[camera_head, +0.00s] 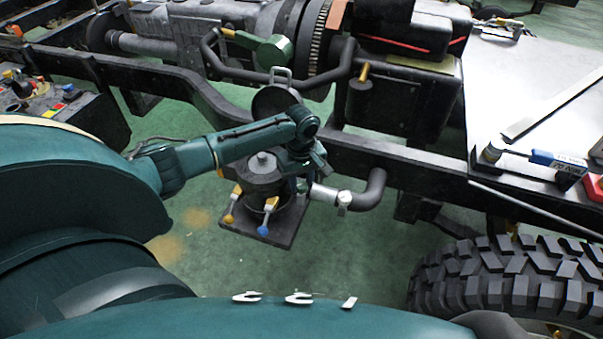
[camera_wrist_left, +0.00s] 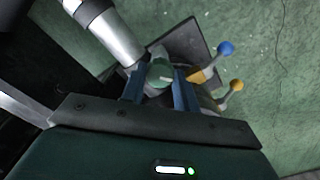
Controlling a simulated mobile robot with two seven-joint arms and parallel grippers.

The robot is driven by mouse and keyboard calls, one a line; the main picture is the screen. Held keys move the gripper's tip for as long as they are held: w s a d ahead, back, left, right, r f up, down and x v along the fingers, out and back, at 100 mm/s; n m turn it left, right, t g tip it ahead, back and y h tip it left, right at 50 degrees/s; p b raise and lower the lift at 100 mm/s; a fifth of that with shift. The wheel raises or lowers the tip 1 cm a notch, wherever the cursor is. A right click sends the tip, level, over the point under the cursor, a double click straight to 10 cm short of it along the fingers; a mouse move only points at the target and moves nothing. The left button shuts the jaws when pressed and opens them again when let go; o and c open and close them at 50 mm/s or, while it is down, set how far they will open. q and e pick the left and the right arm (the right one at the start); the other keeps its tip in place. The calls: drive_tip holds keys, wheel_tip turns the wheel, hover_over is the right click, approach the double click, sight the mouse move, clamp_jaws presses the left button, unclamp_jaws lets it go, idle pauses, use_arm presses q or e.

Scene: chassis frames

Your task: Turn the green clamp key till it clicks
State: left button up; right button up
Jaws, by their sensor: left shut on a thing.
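The green clamp key (camera_wrist_left: 161,72) is a round green piece with a pale mark, between the two blue fingers of my left gripper (camera_wrist_left: 160,84) in the left wrist view. The fingers are shut on it. In the head view my left gripper (camera_head: 302,182) points down at the right side of a dark round housing (camera_head: 262,172), and the key is hidden behind it. A silver pipe fitting (camera_head: 325,194) leaves the housing on the right, close to the gripper; it also shows in the left wrist view (camera_wrist_left: 108,32). My right gripper is not in view.
A yellow-tipped lever (camera_head: 228,218) and a blue-tipped lever (camera_head: 263,230) stick out at the housing's front. A dark hose (camera_head: 372,190) bends up to the chassis rail (camera_head: 420,170). A tyre (camera_head: 510,285) stands at lower right. Green floor is clear in front.

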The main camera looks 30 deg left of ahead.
use_arm(q)
drive_tip(key=shift+r+m+p, duration=0.3)
drive_tip(key=shift+r+p, duration=0.15)
drive_tip(key=shift+p, duration=0.35)
drive_tip(key=shift+f+m+p, duration=0.15)
drive_tip(key=shift+m+p, duration=0.45)
drive_tip(key=shift+p, duration=0.65)
drive_tip(key=m+p, duration=0.1)
drive_tip(key=m, duration=0.1)
drive_tip(key=shift+f+m+p, duration=0.2)
drive_tip(key=shift+m+p, duration=0.1)
drive_tip(key=shift+p, duration=0.05)
drive_tip(key=m+p, duration=0.1)
drive_tip(key=m, duration=0.3)
drive_tip(key=shift+f, duration=0.1)
drive_tip(key=shift+m+p, duration=0.35)
drive_tip(key=shift+m, duration=0.85)
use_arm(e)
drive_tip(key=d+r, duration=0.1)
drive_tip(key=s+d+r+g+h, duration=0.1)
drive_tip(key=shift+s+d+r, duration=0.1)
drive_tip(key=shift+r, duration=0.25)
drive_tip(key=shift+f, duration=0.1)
use_arm(q)
drive_tip(key=o, duration=1)
